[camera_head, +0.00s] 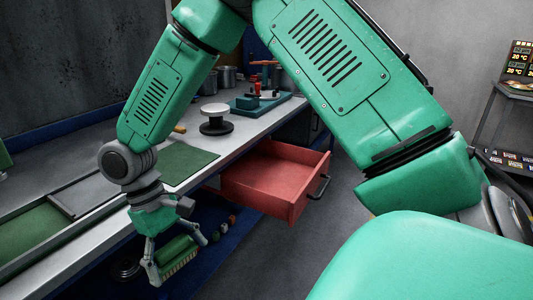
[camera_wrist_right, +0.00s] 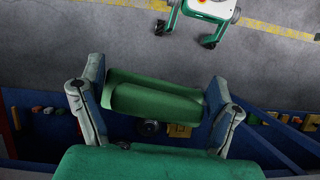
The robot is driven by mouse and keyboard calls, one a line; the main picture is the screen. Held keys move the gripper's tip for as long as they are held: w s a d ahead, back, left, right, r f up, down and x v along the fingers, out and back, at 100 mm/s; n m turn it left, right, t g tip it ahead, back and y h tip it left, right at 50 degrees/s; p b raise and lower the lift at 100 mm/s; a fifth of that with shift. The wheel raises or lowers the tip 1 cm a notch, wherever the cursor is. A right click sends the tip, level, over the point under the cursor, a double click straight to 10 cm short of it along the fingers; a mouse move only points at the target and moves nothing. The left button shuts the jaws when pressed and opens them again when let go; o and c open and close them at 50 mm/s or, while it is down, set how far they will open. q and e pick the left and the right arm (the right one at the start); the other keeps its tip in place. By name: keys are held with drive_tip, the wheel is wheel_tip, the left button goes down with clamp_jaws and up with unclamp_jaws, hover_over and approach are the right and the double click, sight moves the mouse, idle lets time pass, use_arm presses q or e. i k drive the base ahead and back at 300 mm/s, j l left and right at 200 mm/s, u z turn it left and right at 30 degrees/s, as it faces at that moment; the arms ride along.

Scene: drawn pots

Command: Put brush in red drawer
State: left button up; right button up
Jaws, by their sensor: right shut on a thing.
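The green brush (camera_head: 180,262) with pale bristles is held between the fingers of my right gripper (camera_head: 177,255), in front of the workbench edge and left of the drawer. It also shows in the right wrist view (camera_wrist_right: 155,103), between the two fingers. The red drawer (camera_head: 270,184) is pulled out from under the bench, and its inside looks empty from here. The brush is outside the drawer, lower in the picture. My left gripper is not in view.
The bench top (camera_head: 235,125) carries a green mat (camera_head: 188,163), a round black-and-white stand (camera_head: 215,120) and a blue-green tray (camera_head: 265,104). A dark blue lower shelf (camera_head: 215,258) holds small items. Grey floor (camera_head: 345,190) is clear right of the drawer.

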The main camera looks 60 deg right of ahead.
sight(278, 182)
drive_tip(key=l, duration=0.85)
drive_tip(key=i+l, duration=0.15)
drive_tip(key=l, duration=1.6)
drive_tip(key=i, duration=0.05)
